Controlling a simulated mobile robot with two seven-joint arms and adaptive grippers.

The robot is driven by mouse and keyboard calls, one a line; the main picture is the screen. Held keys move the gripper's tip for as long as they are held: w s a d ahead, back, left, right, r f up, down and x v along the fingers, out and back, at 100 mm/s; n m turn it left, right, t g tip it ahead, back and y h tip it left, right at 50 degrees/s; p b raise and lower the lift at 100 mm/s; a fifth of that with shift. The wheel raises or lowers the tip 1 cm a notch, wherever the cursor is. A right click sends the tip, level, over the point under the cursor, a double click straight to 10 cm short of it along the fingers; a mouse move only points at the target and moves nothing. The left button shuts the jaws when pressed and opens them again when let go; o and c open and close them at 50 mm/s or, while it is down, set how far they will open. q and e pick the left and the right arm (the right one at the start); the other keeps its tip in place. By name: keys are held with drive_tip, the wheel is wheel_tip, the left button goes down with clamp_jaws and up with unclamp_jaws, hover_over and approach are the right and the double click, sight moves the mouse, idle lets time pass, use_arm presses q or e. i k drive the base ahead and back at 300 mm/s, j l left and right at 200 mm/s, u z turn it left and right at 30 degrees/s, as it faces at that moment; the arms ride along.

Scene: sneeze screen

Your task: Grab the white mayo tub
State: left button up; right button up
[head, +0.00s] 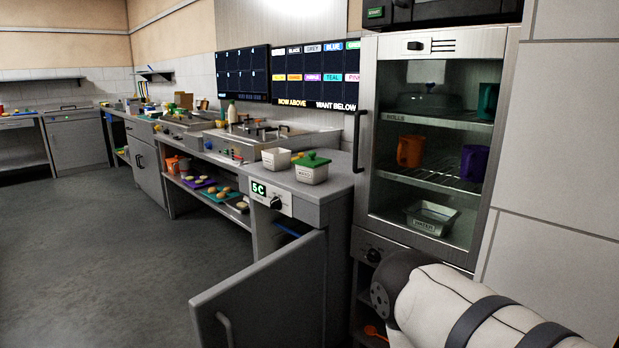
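A white tub with a green lid (311,170) stands upright on the near end of the grey counter (333,184) in the head view. It has small dark lettering on its front, too small to read for sure. A second white tub (276,160) stands just behind and to its left, and I see no green lid on it. I cannot tell which one is mayo. Neither gripper is in view. One of my arms shows at the lower right, well away from the tubs.
Below the counter end, a grey cabinet door (262,298) stands open into the floor space. A glass-fronted cabinet (437,140) with cups and a container is to the right. Trays of food (215,192) lie on a lower shelf. The floor (110,250) at left is clear.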

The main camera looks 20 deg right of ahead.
sight(312, 177)
drive_tip(key=i+l+z, duration=0.1)
drive_tip(key=i+z, duration=0.25)
drive_tip(key=i, duration=0.15)
drive_tip(key=i+z, duration=0.4)
drive_tip(key=i, duration=0.15)
drive_tip(key=i+j+z, duration=0.35)
drive_tip(key=i, duration=0.15)
drive_tip(key=l, duration=0.1)
